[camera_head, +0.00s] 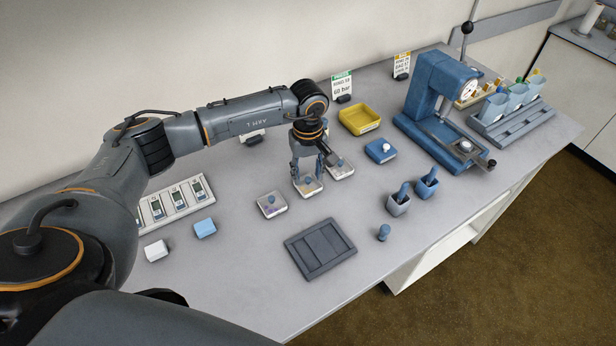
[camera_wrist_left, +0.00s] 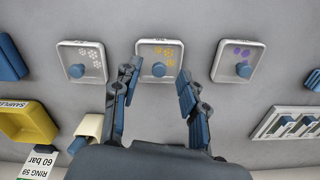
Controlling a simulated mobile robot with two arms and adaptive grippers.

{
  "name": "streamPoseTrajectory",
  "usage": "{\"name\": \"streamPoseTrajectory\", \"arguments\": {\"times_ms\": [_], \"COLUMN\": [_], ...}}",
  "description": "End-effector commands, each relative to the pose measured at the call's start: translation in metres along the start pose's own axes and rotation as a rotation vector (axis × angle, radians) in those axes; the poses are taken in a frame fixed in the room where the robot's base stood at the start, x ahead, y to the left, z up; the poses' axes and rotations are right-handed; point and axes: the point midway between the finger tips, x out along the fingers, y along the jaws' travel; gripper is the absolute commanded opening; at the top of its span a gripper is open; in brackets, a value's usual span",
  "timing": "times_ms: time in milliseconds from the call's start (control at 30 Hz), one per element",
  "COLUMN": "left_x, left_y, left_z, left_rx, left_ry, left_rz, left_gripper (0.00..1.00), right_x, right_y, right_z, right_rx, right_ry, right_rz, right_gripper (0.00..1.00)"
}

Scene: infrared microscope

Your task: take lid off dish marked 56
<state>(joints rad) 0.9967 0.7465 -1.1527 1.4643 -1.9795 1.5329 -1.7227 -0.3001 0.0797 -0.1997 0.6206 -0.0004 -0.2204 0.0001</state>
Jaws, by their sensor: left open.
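Three square white dishes with blue-knobbed lids stand in a row. The middle dish (camera_head: 311,192) has yellow specks and also shows in the left wrist view (camera_wrist_left: 144,50). The left dish (camera_head: 265,209) has purple specks, seen at the right of the wrist view (camera_wrist_left: 231,72). The third dish (camera_head: 347,172) has pale specks, at the left of the wrist view (camera_wrist_left: 94,51). I cannot read a 56 on any of them. My left gripper (camera_head: 308,175) is open, pointing down over the middle dish, fingers apart on either side of its blue knob (camera_wrist_left: 158,70). My right gripper is not in view.
A grey slotted tray (camera_head: 320,248) lies in front of the dishes. A yellow bin (camera_head: 360,119), a blue block (camera_head: 380,151), two pestle cups (camera_head: 398,205) and a blue press (camera_head: 436,90) stand to the right. White and blue boxes (camera_head: 205,228) lie to the left.

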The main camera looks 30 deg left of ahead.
Motion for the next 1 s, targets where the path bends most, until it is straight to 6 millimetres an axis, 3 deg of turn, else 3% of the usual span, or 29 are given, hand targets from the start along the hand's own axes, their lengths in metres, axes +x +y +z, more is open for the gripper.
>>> {"name": "streamPoseTrajectory", "arguments": {"times_ms": [133, 367, 533, 567, 1000], "left_x": [0.0112, 0.0128, 0.0125, 0.0125, 0.0090], "left_y": [0.0002, 0.0002, 0.0002, 0.0002, 0.0006], "left_z": [0.0006, 0.0003, 0.0002, 0.0003, -0.0004], "left_rx": [0.001, 0.001, 0.001, 0.001, 0.000], "left_ry": [-0.001, 0.000, 0.000, 0.000, 0.001], "left_rz": [0.000, 0.001, 0.000, 0.000, 0.002], "left_gripper": [0.43, 0.41, 0.06, 0.04, 0.04], "right_x": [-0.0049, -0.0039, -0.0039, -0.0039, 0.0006], "right_y": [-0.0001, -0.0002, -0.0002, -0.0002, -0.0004], "right_z": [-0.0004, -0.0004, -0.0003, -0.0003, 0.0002], "right_rx": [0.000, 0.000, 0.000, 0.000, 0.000], "right_ry": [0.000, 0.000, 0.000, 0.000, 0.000], "right_rz": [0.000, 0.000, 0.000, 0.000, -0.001], "right_gripper": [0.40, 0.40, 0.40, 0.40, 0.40]}}
